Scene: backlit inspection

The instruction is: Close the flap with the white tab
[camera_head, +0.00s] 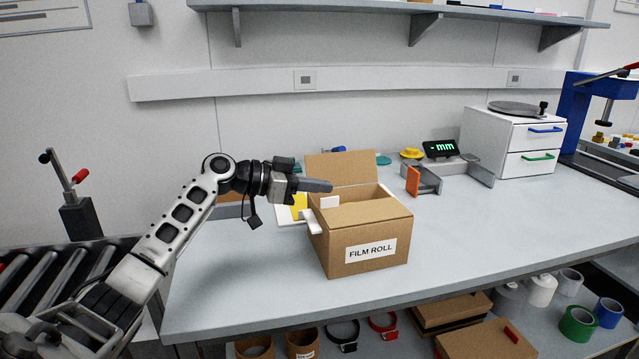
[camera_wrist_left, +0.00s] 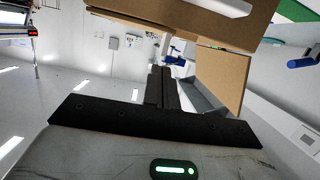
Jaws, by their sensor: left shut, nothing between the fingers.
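The cardboard box (camera_head: 345,247) labelled FILM ROLL stands on the table. Its back flap (camera_head: 340,166) stands upright, and a flat panel (camera_head: 372,214) covers the front of the top. A white tab (camera_head: 329,202) shows at the left of the opening; another white piece (camera_head: 310,222) sticks out at the left side. Which flap each belongs to is hard to tell. My left gripper (camera_head: 328,186) is shut and empty, just above the box's left side, in front of the back flap. In the left wrist view, its fingers (camera_wrist_left: 162,72) lie close to cardboard (camera_wrist_left: 175,22).
A yellow item (camera_head: 299,206) lies left of the box, partly hidden. An orange-faced holder (camera_head: 413,181), a green-lit display (camera_head: 441,148) and a white drawer unit (camera_head: 514,142) stand to the right. The table front right of the box is clear. Rollers (camera_head: 60,280) lie at the left.

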